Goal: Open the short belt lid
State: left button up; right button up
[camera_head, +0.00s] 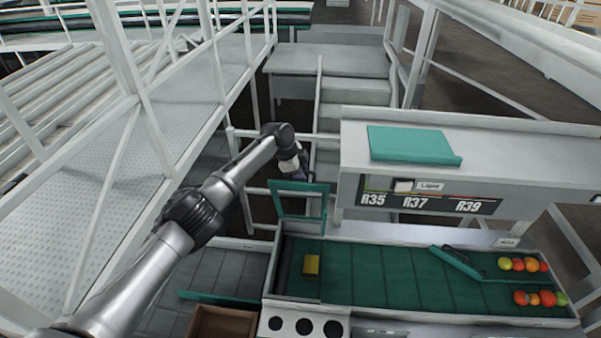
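A green-framed lid (274,202) stands raised at the left end of the green belt (375,275); I take it to be the short belt lid. Its frame is upright or nearly so, and I see through its middle. My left arm reaches in from the lower left. My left gripper (301,169) points down just above the lid's top edge. Its fingers are small and dark here, so I cannot tell whether they touch or hold the frame. My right gripper is not in view.
A yellow block (311,265) lies at the belt's left end. A grey shelf (500,150) with a green sheet (410,144) overhangs behind the belt. White railings (140,95) stand left.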

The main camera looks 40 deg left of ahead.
pick_arm(q)
jog(key=shift+r, duration=0.1)
jog(key=b+v, duration=0.2)
jog(key=v, duration=1.1)
jog(key=shift+s+a+r+b, duration=0.15)
jog(key=shift+r+b, duration=0.1)
jog(key=shift+b, duration=0.1)
